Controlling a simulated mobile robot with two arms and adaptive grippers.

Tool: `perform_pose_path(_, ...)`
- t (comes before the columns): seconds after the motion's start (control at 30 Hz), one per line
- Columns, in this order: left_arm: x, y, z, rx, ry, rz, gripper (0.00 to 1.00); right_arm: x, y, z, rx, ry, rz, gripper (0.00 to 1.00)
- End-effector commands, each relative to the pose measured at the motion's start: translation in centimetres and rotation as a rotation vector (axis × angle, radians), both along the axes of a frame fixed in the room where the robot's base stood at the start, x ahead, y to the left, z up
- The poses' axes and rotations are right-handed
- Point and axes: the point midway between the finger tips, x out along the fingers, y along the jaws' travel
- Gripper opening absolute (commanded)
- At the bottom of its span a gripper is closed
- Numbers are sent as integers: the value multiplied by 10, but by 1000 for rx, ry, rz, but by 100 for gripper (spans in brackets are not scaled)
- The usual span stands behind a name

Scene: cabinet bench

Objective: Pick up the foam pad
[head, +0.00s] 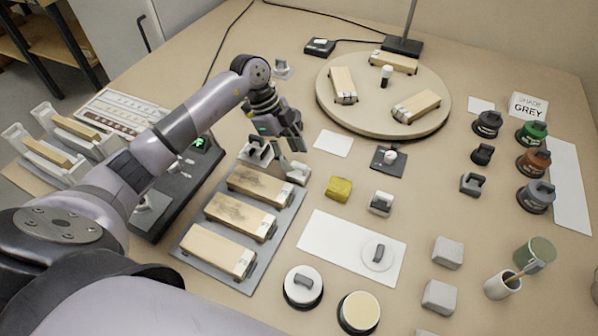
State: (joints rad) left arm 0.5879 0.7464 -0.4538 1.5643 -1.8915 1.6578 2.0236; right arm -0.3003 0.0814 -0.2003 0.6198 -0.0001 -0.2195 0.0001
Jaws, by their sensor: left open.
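No thing in the head view is marked as the foam pad, and I cannot tell for certain which one it is. A small yellow block (339,189) lies on the bench right of the wooden blocks. Two pale grey soft-looking blocks (447,252) lie further right, towards the front. A round cream-topped pad (359,312) sits in a dark ring at the front. My left gripper (280,156) is open and points down above the far end of the block rack, left of and beyond the yellow block. It holds nothing that I can see. My right gripper is out of view.
A grey rack (187,246) holds three wooden blocks. A round turntable (329,104) with more blocks stands at the back. A white sheet (328,240) bears a round disc with a handle. Lidded jars (536,196) and a cup with a brush (502,285) stand right.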

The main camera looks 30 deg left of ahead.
Motion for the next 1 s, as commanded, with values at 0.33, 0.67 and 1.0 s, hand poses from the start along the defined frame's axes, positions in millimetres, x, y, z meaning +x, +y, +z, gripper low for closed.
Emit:
perform_pose_path(0.33, 2, -17, -36, -2, 3, 0, 47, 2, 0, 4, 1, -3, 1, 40)
perform_pose_path(0.67, 3, -21, -51, 1, 0, -1, 47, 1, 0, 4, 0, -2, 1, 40)
perform_pose_path(1.0, 3, -21, -50, 1, -1, 0, 28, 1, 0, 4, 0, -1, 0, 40)
